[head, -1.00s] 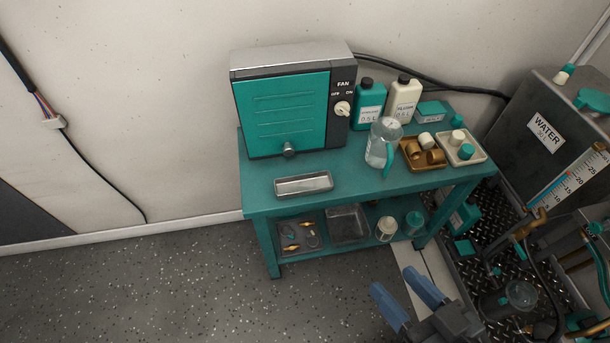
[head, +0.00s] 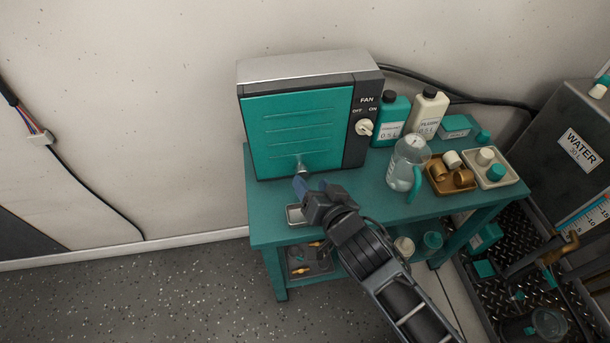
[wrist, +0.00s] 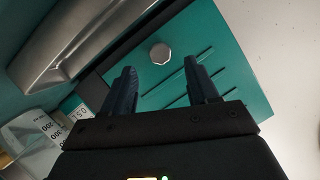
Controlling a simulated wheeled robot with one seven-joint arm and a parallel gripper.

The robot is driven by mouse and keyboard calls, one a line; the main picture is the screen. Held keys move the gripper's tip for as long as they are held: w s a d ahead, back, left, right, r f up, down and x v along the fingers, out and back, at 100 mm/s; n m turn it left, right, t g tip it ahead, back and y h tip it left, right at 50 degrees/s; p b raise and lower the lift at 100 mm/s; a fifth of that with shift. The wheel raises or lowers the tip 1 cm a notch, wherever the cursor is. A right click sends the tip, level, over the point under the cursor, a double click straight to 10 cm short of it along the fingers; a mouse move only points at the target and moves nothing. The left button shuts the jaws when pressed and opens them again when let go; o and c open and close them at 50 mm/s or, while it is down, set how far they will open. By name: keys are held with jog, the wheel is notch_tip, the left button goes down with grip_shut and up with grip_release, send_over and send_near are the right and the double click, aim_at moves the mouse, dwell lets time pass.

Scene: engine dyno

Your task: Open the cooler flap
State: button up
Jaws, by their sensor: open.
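The cooler (head: 310,68) is a grey-topped box at the back left of the teal bench. Its teal front flap (head: 290,128) is closed and has several horizontal grooves. A round metal knob (head: 302,168) sits low on the flap and is partly covered by my gripper in the head view. My gripper (head: 308,184) is open and empty at the cooler's lower front. In the wrist view, the knob (wrist: 160,53) shows beyond and between the two open fingers (wrist: 162,85). The fingers look apart from it.
A fan switch (head: 364,127) is on the cooler's right panel. A metal tray (head: 295,215) lies under my gripper, partly hidden. A clear jug (head: 405,165), bottles (head: 428,112) and small trays (head: 497,180) stand to the right on the bench (head: 350,190).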

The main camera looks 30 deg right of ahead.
aim_at(303, 175)
jog(key=shift+x, duration=2.45)
jog(key=shift+c, duration=0.4)
grip_shut()
